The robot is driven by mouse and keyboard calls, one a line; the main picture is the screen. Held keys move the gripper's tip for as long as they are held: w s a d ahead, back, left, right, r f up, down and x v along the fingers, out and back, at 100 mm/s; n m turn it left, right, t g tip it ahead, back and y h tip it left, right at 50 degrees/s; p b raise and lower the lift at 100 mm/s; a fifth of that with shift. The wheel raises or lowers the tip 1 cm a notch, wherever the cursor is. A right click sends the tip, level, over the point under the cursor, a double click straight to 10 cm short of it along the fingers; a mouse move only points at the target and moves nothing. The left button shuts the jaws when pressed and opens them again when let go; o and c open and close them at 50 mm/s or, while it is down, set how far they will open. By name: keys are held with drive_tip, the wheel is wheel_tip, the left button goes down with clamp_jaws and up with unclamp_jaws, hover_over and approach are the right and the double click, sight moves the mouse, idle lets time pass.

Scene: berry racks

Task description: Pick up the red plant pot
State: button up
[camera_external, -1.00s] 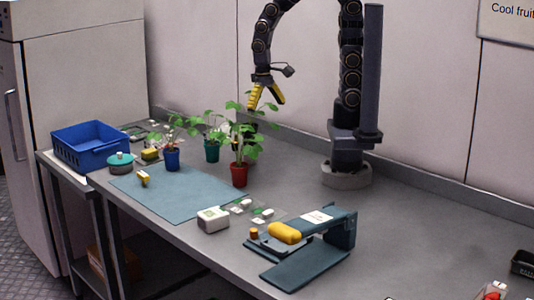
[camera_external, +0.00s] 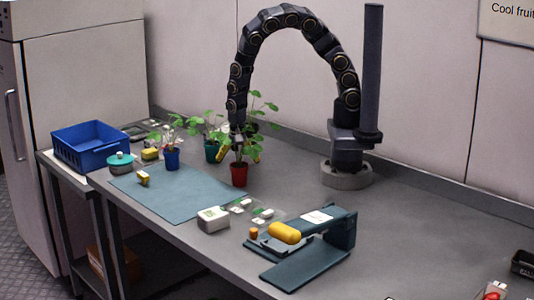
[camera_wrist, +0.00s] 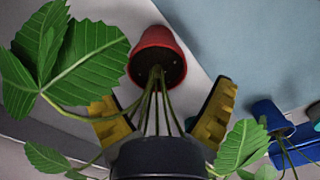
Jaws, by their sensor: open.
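The red plant pot (camera_external: 239,175) stands upright on the table at the right edge of the blue-grey mat, with green leafy stems rising from it. In the wrist view the red pot (camera_wrist: 158,52) is at the top centre, its stems running between the yellow fingers. My gripper (camera_external: 237,156) is open above the pot, its fingers on either side of the stems; it also shows in the wrist view (camera_wrist: 163,106). The fingers are apart from the pot's wall in the wrist view. Leaves partly hide the fingers.
A teal potted plant (camera_external: 211,151) and a blue potted plant (camera_external: 172,160) stand close on the left. A dark pot is partly hidden behind. A blue crate (camera_external: 92,146) is at far left. A scale-like device (camera_external: 300,242) stands in front. The mat (camera_external: 190,195) has free room.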

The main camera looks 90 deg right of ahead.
sight(239, 164)
drive_tip(key=shift+s+d+f, duration=0.1)
drive_tip(key=shift+f, duration=0.95)
drive_tip(key=shift+s+d+f, duration=0.1)
drive_tip(key=shift+f, duration=0.9)
drive_tip(key=c, duration=1.1)
